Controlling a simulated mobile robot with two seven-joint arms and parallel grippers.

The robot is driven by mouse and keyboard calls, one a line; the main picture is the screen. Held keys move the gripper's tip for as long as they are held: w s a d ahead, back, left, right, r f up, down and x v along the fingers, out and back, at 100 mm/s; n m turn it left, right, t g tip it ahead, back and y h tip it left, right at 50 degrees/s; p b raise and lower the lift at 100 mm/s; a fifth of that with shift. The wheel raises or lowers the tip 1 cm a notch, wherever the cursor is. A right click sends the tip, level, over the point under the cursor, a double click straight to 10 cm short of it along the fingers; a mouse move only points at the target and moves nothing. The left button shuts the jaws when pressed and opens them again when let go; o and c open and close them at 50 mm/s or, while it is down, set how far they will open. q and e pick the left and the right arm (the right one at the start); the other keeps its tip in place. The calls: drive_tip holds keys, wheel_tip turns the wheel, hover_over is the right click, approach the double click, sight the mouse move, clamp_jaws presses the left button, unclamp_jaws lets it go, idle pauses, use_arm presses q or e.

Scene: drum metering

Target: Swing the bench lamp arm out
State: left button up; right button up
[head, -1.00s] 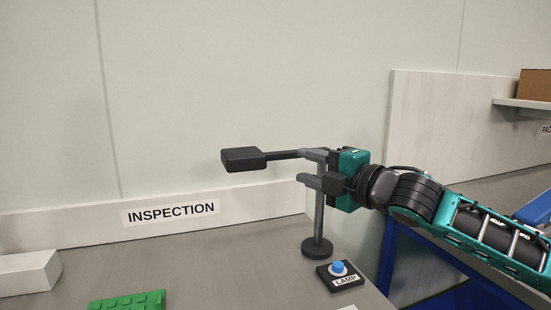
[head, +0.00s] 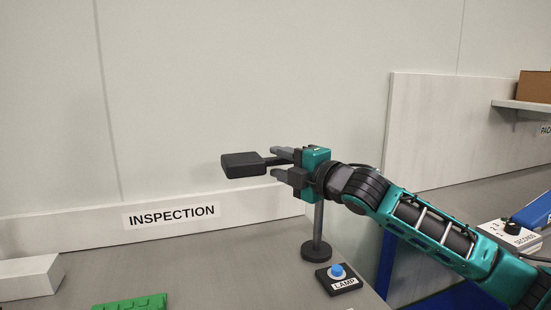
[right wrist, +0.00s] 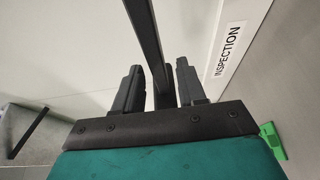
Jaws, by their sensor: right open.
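The bench lamp has a dark flat head (head: 242,165), a thin horizontal arm (head: 277,161) and a grey post (head: 318,222) on a round black base (head: 316,251). My right gripper (head: 275,162) is open at the lamp arm, pointing left toward the head. In the right wrist view the dark lamp arm (right wrist: 145,38) runs between the two spread fingers (right wrist: 160,82), with gaps visible at the sides. The gripper body hides the post's top and the arm's inner end. My left gripper is out of view.
A LAMP box with a blue button (head: 337,271) stands in front of the base. A green tray (head: 130,302) and white block (head: 30,278) lie at front left. A low back ledge carries an INSPECTION label (head: 171,217). A SECONDS dial box (head: 510,235) is at right.

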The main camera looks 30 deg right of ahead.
drive_tip(key=shift+w+a, duration=0.15)
drive_tip(key=shift+w, duration=0.85)
clamp_jaws()
